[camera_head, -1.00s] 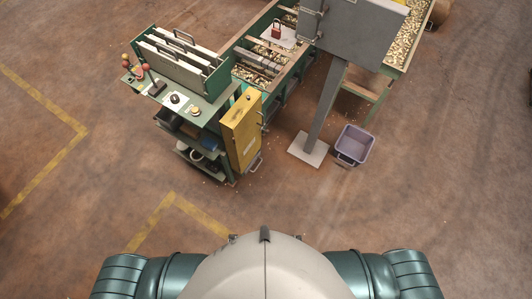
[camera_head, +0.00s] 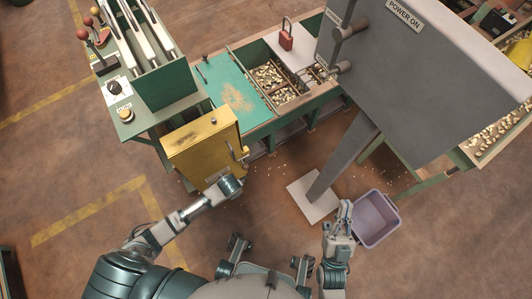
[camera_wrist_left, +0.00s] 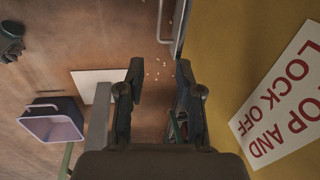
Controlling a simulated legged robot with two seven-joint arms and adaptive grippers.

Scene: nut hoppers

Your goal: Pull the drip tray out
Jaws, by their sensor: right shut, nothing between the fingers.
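I cannot pick out the drip tray with certainty. A yellow panel (camera_head: 203,140) with a metal handle (camera_head: 240,155) stands at the end of the green bench. In the left wrist view the yellow panel (camera_wrist_left: 235,50) fills the right side and bears a red-lettered sign. My left arm reaches to the panel's lower front; its fingers are hidden in the head view. In the left wrist view my left gripper (camera_wrist_left: 156,85) is open and empty beside the panel, the handle bar (camera_wrist_left: 180,25) beyond the right finger. My right gripper (camera_head: 345,207) is shut and empty, near the purple bin.
The purple bin (camera_head: 398,239) stands on the floor at the right. A grey post on a white base plate (camera_head: 300,192) holds a large grey box (camera_head: 430,75). A green trough with nuts (camera_head: 268,92) lies behind the yellow panel. The floor at left is clear.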

